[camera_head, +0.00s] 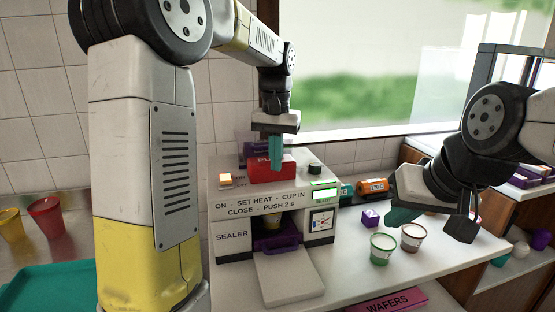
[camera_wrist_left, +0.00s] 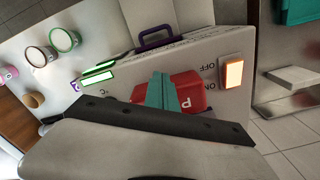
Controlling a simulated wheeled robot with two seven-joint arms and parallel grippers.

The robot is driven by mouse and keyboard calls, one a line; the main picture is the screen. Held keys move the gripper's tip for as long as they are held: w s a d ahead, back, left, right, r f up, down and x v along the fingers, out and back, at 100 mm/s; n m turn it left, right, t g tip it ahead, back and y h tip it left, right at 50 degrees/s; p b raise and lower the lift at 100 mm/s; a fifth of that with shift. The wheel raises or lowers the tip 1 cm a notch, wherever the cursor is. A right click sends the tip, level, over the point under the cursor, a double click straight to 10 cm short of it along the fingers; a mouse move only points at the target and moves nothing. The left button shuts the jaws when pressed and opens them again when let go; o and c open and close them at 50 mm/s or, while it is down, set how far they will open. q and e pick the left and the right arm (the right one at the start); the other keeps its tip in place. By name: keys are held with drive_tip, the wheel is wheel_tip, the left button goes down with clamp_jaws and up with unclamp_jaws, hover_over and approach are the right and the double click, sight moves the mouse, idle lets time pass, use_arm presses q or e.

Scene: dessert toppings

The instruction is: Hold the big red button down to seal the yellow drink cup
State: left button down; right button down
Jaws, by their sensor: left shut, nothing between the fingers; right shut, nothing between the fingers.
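The white sealer (camera_head: 225,205) stands on the counter with a big red button (camera_head: 259,172) on top; the button (camera_wrist_left: 196,88) also fills the middle of the left wrist view. My left gripper (camera_head: 276,166) is shut, its teal fingers pointing down at the button; they also show in the left wrist view (camera_wrist_left: 162,92). The fingertips overlap the button; I cannot tell whether it is pressed down. A yellow cup (camera_head: 271,222) shows partly inside the sealer's opening, behind a purple part (camera_head: 275,238). My right gripper (camera_head: 400,216) is shut and empty, low over the right counter.
The sealer's orange switch (camera_head: 225,180) and green panel (camera_head: 323,195) are lit. A green-rimmed cup (camera_head: 382,250) and a brown-rimmed cup (camera_head: 413,238) stand near my right gripper. Another yellow cup (camera_head: 11,226), a red cup (camera_head: 47,217) and a teal tray (camera_head: 45,288) are at the left.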

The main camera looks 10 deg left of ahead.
use_arm(q)
wheel_tip(320, 180, up, 8)
drive_tip(key=shift+s+d, duration=0.15)
drive_tip(key=shift+s, duration=0.3)
drive_tip(key=shift+r, duration=0.1)
idle(0.3)
drive_tip(key=s+a+f+t+h, duration=0.1)
drive_tip(key=s+a+f+t, duration=0.1)
drive_tip(key=s, duration=0.8)
drive_tip(key=s+a+f+t+h, duration=0.1)
drive_tip(key=s+f+t, duration=0.3)
drive_tip(key=s, duration=0.6)
wheel_tip(320, 180, down, 2)
drive_tip(key=shift+a+f+n, duration=0.15)
drive_tip(key=shift+a+n, duration=0.25)
drive_tip(key=shift+a, duration=0.3)
